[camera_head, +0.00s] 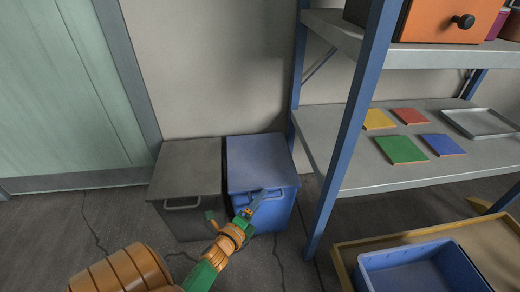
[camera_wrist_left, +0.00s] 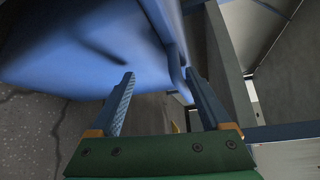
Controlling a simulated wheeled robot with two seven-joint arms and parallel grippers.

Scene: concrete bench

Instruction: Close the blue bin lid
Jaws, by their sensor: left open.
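The blue bin (camera_head: 278,216) stands on the floor beside the shelf. Its blue lid (camera_head: 258,160) looks flat across the top, level with the grey lid beside it; a small gap could not be made out. A handle (camera_head: 284,191) is at the front upper edge. My left gripper (camera_head: 250,203) is open at the bin's front, by the handle. In the left wrist view the open fingers (camera_wrist_left: 164,85) are on either side of the blue handle edge (camera_wrist_left: 174,70); contact cannot be told. The bin's blue face (camera_wrist_left: 80,50) fills the upper left. My right gripper is not in view.
A grey bin (camera_head: 188,170) stands close on the left of the blue one. A blue-posted shelf (camera_head: 345,130) rises on the right, with coloured tiles (camera_head: 402,149) and a tray (camera_head: 485,123). A blue crate (camera_head: 375,262) is low at right. Floor at left is clear.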

